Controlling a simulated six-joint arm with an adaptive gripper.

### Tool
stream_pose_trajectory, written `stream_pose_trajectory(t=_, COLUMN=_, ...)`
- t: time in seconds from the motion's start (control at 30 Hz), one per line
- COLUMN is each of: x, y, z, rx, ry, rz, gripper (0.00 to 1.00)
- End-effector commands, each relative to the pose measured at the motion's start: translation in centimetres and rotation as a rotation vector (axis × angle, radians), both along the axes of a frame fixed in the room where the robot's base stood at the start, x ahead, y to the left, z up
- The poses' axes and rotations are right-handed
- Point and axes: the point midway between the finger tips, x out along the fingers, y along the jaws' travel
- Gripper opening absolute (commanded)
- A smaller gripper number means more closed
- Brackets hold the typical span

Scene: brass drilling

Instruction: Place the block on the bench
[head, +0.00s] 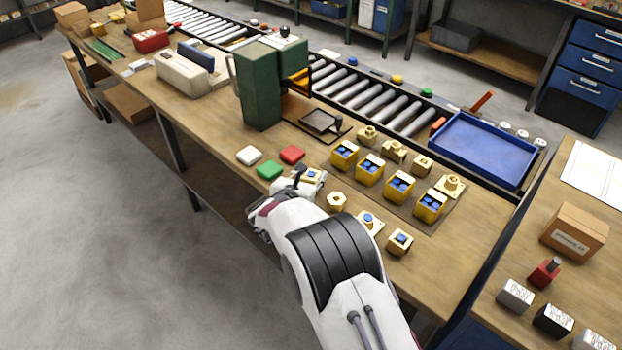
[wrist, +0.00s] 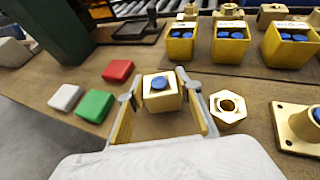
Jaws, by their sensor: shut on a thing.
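A brass block (wrist: 160,98) with a round blue spot on its pale top sits between the fingertips of my gripper (wrist: 160,92) in the wrist view. My gripper is shut on it, one finger on each side, and the block looks upright. In the head view the block (head: 313,176) shows just beyond my wrist, partly hidden by my gripper (head: 304,180). It is over the near part of the wooden bench (head: 225,140). I cannot tell whether its underside touches the bench top.
Red (head: 292,155), green (head: 269,170) and white (head: 249,155) pads lie left of the block. A brass hex nut (head: 336,201) and brass fittings are close on the right. A green drill press (head: 258,90) stands farther back.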

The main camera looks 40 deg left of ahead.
Motion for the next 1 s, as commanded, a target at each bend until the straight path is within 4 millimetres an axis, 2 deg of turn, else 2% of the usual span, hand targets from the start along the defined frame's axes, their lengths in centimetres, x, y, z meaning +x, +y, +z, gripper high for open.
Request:
stream_pose_trajectory(t=0.17, x=0.0, y=0.1, z=-1.0, rx=0.002, ry=-0.004, rz=0.001, gripper=0.0)
stream_pose_trajectory(t=0.67, x=0.1, y=0.1, z=-1.4, rx=0.003, ry=-0.003, rz=0.001, gripper=0.0)
stream_pose_trajectory(t=0.7, x=0.0, y=0.0, z=-1.6, rx=0.0, ry=-0.001, rz=0.0, gripper=0.45)
stream_pose_trajectory(t=0.73, x=0.0, y=0.0, z=-1.6, rx=0.0, ry=-0.001, rz=0.0, gripper=0.51)
stream_pose_trajectory(t=1.0, x=0.0, y=0.0, z=-1.6, rx=0.0, ry=-0.001, rz=0.0, gripper=0.51)
